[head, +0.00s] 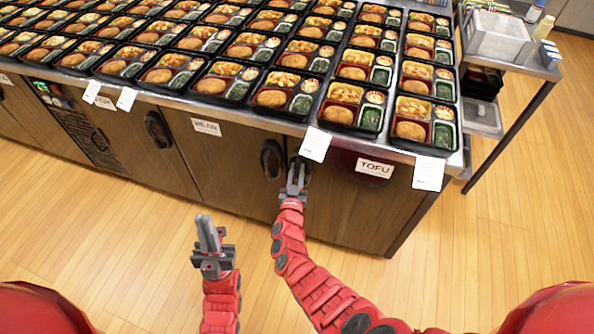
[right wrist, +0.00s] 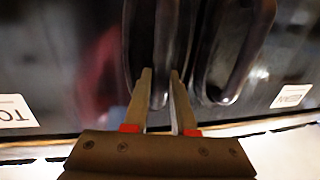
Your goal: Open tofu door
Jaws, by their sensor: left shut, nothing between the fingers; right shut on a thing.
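The tofu door (head: 350,212) is a dark brown cabinet panel under the counter's right end, with a white "TOFU" label (head: 374,168). It looks flush with the cabinet front. My right gripper (head: 295,180) is at its dark handle, which it largely hides in the head view. In the right wrist view the fingers (right wrist: 162,88) are shut on the black tofu door handle (right wrist: 150,30), and part of the label (right wrist: 16,111) shows at the left. My left gripper (head: 207,228) is shut and empty, held above the floor, away from the cabinet.
The neighbouring door's handle (head: 271,160) is close to the left of my right gripper. Bento trays (head: 272,97) cover the counter, and paper slips (head: 315,144) hang over its front edge. A metal cart (head: 499,38) stands at the right. The wooden floor (head: 130,235) before the cabinet is clear.

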